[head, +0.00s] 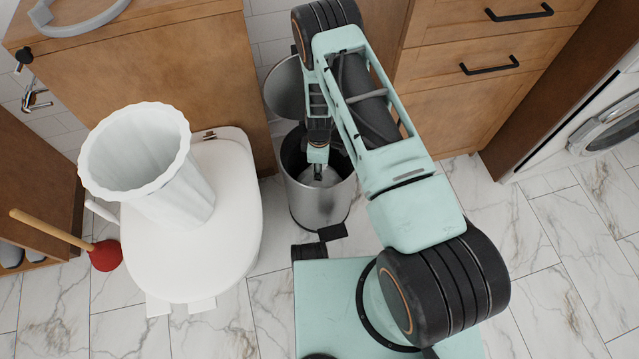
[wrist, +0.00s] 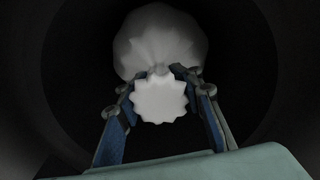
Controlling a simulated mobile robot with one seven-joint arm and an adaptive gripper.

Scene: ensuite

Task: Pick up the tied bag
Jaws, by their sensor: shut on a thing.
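The tied bag (wrist: 160,45) is pale and rounded, with a gathered, ruffled top (wrist: 160,98), in the wrist view. It sits inside the dark interior of a metal pedal bin (head: 318,197). In the head view the bag (head: 322,178) shows only in part, below my gripper in the bin's mouth. My gripper (wrist: 160,80) reaches down into the bin, its two blue-padded fingers on either side of the bag's neck, just behind the ruffled top. It is shut on the bag. The bag's lower part is hidden.
The bin's lid (head: 285,88) stands open behind it. Left of the bin is a white toilet (head: 235,215) with a ribbed white vessel (head: 150,165) on its lid. A plunger (head: 105,254) stands farther left. Wooden drawers (head: 480,60) rise behind right. Marble floor (head: 545,290) is clear at right.

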